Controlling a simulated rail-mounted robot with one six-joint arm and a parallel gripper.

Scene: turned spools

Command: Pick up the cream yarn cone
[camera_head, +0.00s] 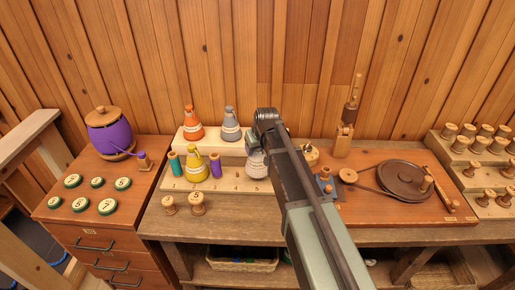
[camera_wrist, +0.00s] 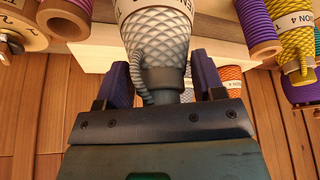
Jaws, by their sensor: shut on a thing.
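The cream yarn cone (camera_head: 258,165) is pale whitish with a label band, on or just above the right part of the stepped wooden rack (camera_head: 230,187). My arm hides part of it, and I cannot tell whether its base touches the rack. My gripper (camera_head: 254,142) comes at it from above. In the wrist view the cone (camera_wrist: 158,38) shows its netted winding and narrow grey neck. My gripper (camera_wrist: 162,82) has its two dark purple fingers on either side of that neck, shut on it. A strand hangs along the neck.
An orange cone (camera_head: 192,125) and a grey cone (camera_head: 231,125) stand on the back step. A yellow cone (camera_head: 194,168), a teal spool (camera_head: 175,164) and a purple spool (camera_head: 215,166) stand to the left. A wheel device (camera_head: 403,181) is on the right.

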